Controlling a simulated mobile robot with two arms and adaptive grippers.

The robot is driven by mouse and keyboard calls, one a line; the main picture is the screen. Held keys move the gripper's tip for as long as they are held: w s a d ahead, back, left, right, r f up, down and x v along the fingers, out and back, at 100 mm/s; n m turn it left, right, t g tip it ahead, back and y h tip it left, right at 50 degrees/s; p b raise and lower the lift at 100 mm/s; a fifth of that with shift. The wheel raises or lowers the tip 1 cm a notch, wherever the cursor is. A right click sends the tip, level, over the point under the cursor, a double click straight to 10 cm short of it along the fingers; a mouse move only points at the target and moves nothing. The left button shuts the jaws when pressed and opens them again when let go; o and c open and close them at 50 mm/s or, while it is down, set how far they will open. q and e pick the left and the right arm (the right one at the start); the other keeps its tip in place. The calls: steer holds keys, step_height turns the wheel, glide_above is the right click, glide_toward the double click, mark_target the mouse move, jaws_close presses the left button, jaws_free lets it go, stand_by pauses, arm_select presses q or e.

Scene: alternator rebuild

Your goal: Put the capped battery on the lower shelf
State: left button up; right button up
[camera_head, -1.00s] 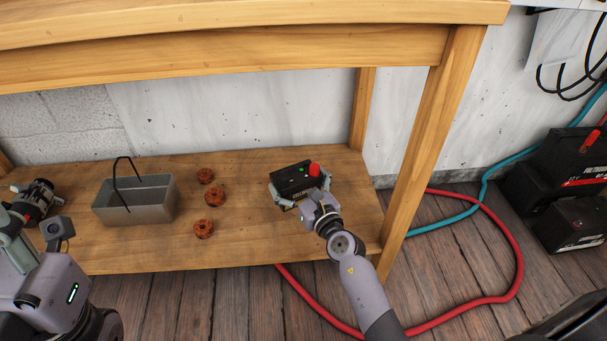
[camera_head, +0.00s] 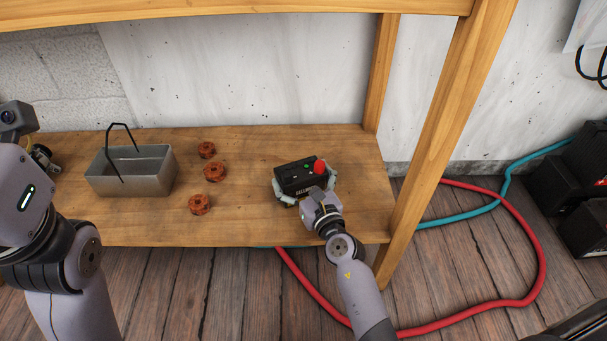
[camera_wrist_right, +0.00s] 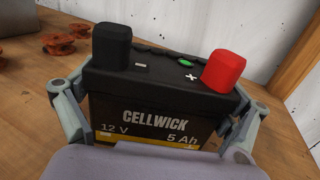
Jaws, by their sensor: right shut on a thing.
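The capped battery (camera_head: 297,178) is a small black box with a red cap and a black cap on top. It is at the right part of the lower shelf (camera_head: 240,223), upright. In the right wrist view the battery (camera_wrist_right: 160,100) fills the middle, with its label facing me. My right gripper (camera_head: 305,190) is shut on the battery, with one finger on each side. The right gripper's fingers also show in the right wrist view (camera_wrist_right: 155,120). The battery's underside is hidden, so I cannot tell if it touches the shelf. My left arm is at the left edge; its gripper's fingers are out of view.
Several rusty round parts (camera_head: 214,172) lie left of the battery. A grey metal tray with a handle (camera_head: 130,172) stands further left. A table leg (camera_head: 440,130) rises at the shelf's right. Red (camera_head: 520,290) and teal hoses lie on the floor near larger batteries (camera_head: 585,225).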

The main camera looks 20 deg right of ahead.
steer(key=shift+r, duration=0.25)
steer(key=o, duration=1.6)
steer(key=shift+f, duration=0.2)
